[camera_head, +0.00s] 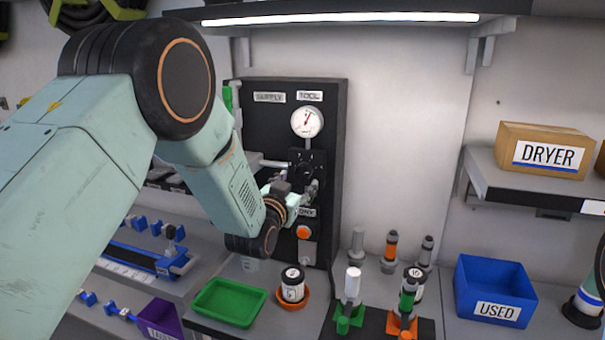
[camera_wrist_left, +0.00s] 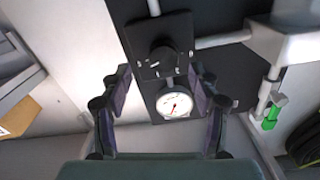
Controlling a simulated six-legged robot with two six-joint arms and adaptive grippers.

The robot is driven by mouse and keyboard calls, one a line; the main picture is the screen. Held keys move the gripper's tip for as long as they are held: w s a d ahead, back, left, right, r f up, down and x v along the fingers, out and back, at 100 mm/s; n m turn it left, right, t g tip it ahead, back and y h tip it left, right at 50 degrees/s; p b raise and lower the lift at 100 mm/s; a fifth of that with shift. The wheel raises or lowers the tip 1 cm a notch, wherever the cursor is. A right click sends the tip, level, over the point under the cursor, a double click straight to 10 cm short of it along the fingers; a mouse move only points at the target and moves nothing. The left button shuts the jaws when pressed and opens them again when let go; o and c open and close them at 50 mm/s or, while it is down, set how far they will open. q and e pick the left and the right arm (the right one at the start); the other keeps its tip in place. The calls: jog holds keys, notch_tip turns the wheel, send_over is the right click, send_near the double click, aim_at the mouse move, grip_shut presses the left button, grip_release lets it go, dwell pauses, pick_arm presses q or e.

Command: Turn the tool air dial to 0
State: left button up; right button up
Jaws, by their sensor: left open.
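The tool air dial is a round black knob (camera_wrist_left: 163,60) on a black square plate with small white marks. It shows in the left wrist view, and in the head view the dial's plate (camera_head: 300,158) is partly hidden by my left gripper. My left gripper (camera_head: 308,186) is open in front of the panel. In the left wrist view its two fingers (camera_wrist_left: 161,76) stand apart on either side of the dial, with no clear contact. The white tool gauge (camera_head: 307,122) sits above the dial, its red needle pointing up and slightly right. My right gripper is not visible.
The black panel (camera_head: 335,150) carries an orange button (camera_head: 303,232) below the dial. A green tray (camera_head: 229,303), an orange dish with a jar (camera_head: 292,285) and several bottles stand on the bench below. A blue USED bin (camera_head: 493,290) is at right.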

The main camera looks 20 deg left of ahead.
aim_at(302, 175)
pick_arm(q)
jog(key=w, duration=0.3)
jog(key=shift+a+r, duration=0.15)
jog(key=shift+a, duration=0.2)
jog(key=shift+w+d+f+p, duration=0.1)
jog(key=shift+w+d+p, duration=0.1)
jog(key=shift+w, duration=0.3)
jog(key=shift+w+d+f+p, duration=0.1)
jog(key=shift+w+d, duration=0.05)
jog(key=shift+w, duration=0.35)
jog(key=shift+s+a+r, duration=0.1)
jog(key=shift+s+a, duration=0.1)
jog(key=shift+a, duration=0.05)
jog(key=shift+c, duration=0.8)
jog(key=shift+w+d, duration=0.15)
jog(key=shift+d, duration=0.05)
jog(key=c, duration=0.5)
jog(key=shift+a, duration=0.1)
jog(key=c, duration=0.5)
